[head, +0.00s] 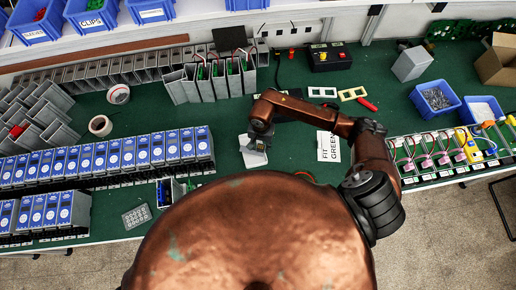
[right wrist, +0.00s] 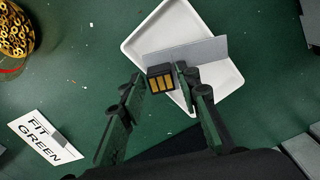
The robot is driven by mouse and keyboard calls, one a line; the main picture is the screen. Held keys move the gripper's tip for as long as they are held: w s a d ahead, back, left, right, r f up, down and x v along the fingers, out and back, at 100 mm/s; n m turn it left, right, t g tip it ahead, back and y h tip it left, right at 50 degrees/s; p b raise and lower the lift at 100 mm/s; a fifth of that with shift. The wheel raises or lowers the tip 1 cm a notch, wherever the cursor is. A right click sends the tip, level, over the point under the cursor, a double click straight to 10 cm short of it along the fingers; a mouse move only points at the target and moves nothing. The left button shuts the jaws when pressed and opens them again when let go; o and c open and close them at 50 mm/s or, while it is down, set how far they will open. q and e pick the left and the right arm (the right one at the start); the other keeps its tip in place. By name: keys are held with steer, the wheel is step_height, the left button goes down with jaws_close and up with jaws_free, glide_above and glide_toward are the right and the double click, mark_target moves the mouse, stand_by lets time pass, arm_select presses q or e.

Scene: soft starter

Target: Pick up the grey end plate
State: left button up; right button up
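The grey end plate (right wrist: 205,51) is a flat grey strip lying across the white tray (right wrist: 225,80) in the right wrist view. A small black block with gold contacts (right wrist: 160,79) shows at its near edge, between my fingertips in the picture. I cannot tell whether the block is joined to the plate. My right gripper (right wrist: 160,82) points down over the tray with its fingers apart. No firm grip on the plate shows. In the head view, the right gripper (head: 258,143) hides part of the white tray (head: 254,158). My left gripper is not in view.
A "FIT GREEN" card (head: 328,147) lies right of the tray. Rows of blue-fronted units (head: 110,155) stand to the left, and grey housings (head: 210,80) behind. A blue bin (head: 435,98) is at right.

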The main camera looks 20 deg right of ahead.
jaws_close()
steer(key=shift+r, duration=0.1)
